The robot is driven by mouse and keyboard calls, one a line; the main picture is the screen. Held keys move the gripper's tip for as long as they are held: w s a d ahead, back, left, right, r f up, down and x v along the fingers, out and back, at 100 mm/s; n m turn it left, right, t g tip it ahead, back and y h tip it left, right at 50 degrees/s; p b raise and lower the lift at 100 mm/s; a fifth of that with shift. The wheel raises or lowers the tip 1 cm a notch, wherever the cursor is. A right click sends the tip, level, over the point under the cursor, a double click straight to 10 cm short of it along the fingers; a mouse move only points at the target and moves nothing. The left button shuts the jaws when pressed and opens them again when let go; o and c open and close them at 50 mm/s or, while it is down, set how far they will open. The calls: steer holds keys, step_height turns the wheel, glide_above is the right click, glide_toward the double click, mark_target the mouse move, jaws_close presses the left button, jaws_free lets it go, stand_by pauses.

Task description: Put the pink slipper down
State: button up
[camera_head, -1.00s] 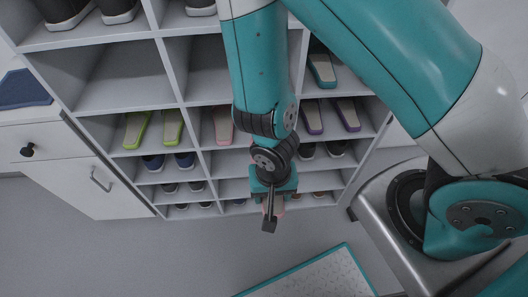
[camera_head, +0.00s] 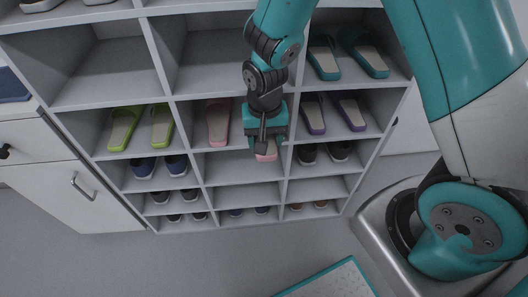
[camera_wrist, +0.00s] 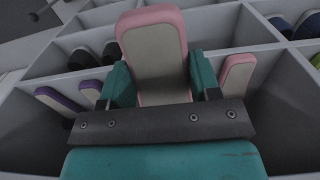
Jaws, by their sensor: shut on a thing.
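The pink slipper (camera_wrist: 158,55) with a grey insole is between the fingers of my gripper (camera_wrist: 160,88) in the wrist view, and the gripper is shut on it. In the head view my gripper (camera_head: 265,143) is at the front of the middle column of the shelf rack, and mostly hides the held slipper (camera_head: 267,153). A second pink slipper (camera_head: 218,122) stands in the same compartment, just left of the gripper. It also shows in the wrist view (camera_wrist: 237,74). Whether the held slipper touches the shelf cannot be told.
Green slippers (camera_head: 141,128) fill the compartment to the left and purple slippers (camera_head: 333,113) the one to the right, behind upright dividers. Teal slippers (camera_head: 346,58) are above the purple ones. The compartment (camera_head: 238,168) below the pink slipper is empty.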

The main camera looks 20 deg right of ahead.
step_height(320, 180, down, 7)
steer(key=w+b, duration=0.1)
steer(key=shift+d, duration=0.2)
steer(key=shift+f+b, duration=0.2)
steer(key=shift+b, duration=0.1)
steer(key=o, duration=1)
steer(key=shift+c, duration=0.2)
steer(key=shift+r, duration=0.15)
